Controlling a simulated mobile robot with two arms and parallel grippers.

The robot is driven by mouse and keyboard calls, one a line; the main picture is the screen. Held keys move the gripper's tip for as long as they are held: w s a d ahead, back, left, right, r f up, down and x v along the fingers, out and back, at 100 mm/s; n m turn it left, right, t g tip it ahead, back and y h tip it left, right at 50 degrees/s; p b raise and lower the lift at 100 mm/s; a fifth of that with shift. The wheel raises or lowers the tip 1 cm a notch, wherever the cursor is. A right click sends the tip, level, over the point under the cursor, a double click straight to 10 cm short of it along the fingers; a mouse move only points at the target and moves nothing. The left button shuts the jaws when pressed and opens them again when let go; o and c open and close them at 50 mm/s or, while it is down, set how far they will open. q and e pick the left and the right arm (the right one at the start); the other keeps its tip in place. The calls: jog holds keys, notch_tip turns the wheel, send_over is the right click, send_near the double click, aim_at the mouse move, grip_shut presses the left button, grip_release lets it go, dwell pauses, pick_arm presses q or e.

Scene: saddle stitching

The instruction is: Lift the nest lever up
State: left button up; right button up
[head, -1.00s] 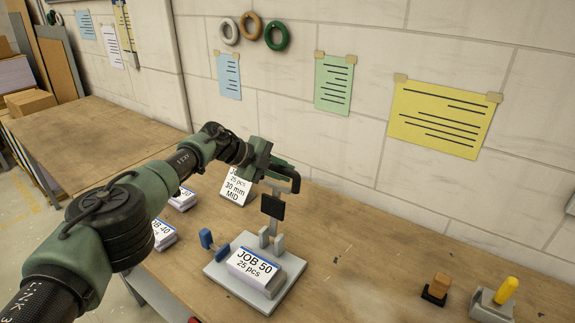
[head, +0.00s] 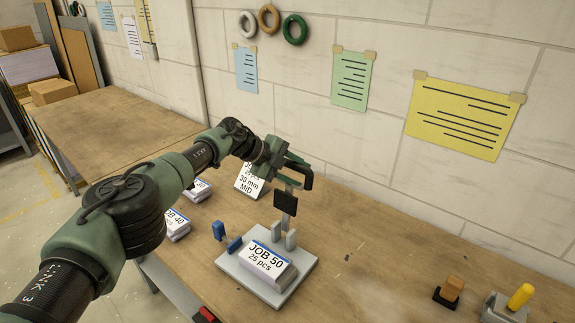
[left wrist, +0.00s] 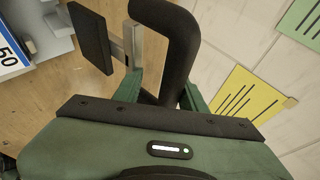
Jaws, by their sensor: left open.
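The nest is a light grey base plate (head: 305,267) on the bench. The pad also shows in the left wrist view (left wrist: 91,38). A thick black bent bar (left wrist: 178,45), seemingly the lever's handle, lies between the green fingers of my left gripper (left wrist: 160,92). The fingers are open around it; contact cannot be told. In the head view my left gripper (head: 290,166) is above the pad. My right gripper is not in view.
A blue part (head: 219,231) stands at the plate's left. Stacks labelled JOB 40 (head: 176,226) and a 30 mm MID card (head: 248,181) lie nearby. An orange-topped block (head: 449,290) and a yellow-handled tool (head: 520,297) are at right.

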pick_arm(q)
jog(key=shift+s+a+f, duration=0.2)
jog(key=shift+a+f, duration=0.15)
jog(key=shift+a, duration=0.3)
jog(key=v, duration=0.4)
jog(key=d+r+v, duration=0.1)
jog(key=v, duration=0.2)
jog(key=shift+b, duration=0.35)
jog(key=a+r+p, duration=0.4)
jog(key=r+p, duration=0.2)
jog(key=r, duration=0.2)
jog(key=shift+w, duration=0.4)
jog(key=shift+a+r, duration=0.1)
